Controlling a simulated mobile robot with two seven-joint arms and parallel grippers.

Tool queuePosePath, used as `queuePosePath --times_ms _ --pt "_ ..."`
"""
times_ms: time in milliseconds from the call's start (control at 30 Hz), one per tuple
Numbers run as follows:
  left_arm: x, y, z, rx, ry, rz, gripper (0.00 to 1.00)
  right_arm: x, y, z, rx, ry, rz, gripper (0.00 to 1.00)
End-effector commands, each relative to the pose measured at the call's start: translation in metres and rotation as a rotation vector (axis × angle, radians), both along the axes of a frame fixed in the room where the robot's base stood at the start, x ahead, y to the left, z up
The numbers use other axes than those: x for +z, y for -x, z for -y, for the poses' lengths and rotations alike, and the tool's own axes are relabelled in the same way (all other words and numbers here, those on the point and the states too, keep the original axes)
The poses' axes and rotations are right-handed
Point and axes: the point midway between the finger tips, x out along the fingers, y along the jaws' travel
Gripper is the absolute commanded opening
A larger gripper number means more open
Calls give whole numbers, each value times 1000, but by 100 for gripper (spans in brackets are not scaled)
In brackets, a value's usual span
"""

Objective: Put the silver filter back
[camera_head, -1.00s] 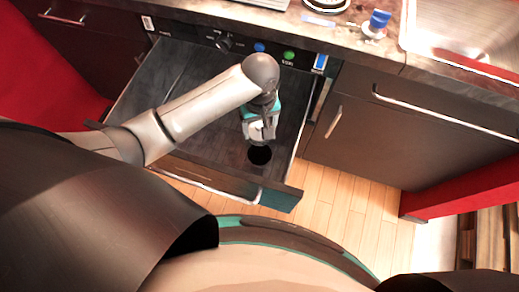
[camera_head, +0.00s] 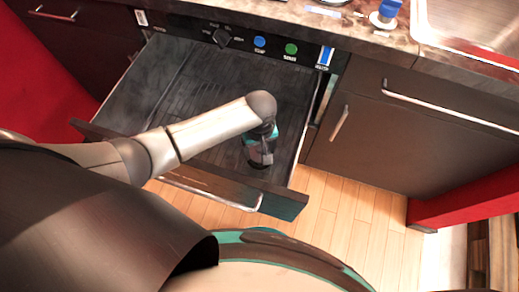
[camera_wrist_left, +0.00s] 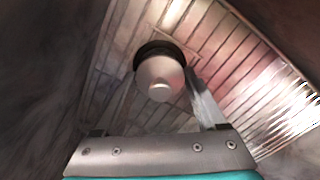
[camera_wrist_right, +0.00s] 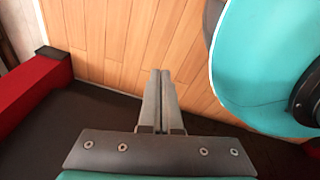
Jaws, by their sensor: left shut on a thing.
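The silver filter (camera_wrist_left: 160,80) shows in the left wrist view as a rounded metal piece with a dark ring around its far side. My left gripper (camera_head: 261,160) is shut on it, inside the open drawer (camera_head: 180,90) near the drawer's front right. My right gripper (camera_wrist_right: 162,100) is shut and empty above the wooden floor in the right wrist view.
The drawer's front panel (camera_head: 285,205) stands out over the wooden floor (camera_head: 330,200). A control panel with a knob (camera_head: 222,38), a blue button (camera_head: 260,42) and a green button (camera_head: 291,49) is above it. A closed cabinet (camera_head: 400,135) stands to the right.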

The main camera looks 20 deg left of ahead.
Motion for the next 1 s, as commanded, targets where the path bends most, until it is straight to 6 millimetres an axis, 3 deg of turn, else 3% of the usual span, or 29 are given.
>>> queuePosePath --times_ms 200,233,467,800,1000 --pt "-3 0 1 0 1 1 15 0 -1 0 -1 -1 3 0" --pt "-3 0 1 0 2 1 74 0 0 -1 -1 -2 2 0" --pt "-3 0 0 0 1 1 100 0 3 -1 -1 -3 -3 0" --pt "2 0 -1 0 -1 0 100 0 6 -3 -2 -5 -9 0" --pt "38 -1 0 0 2 2 100 19 13 -6 1 -6 -22 0"
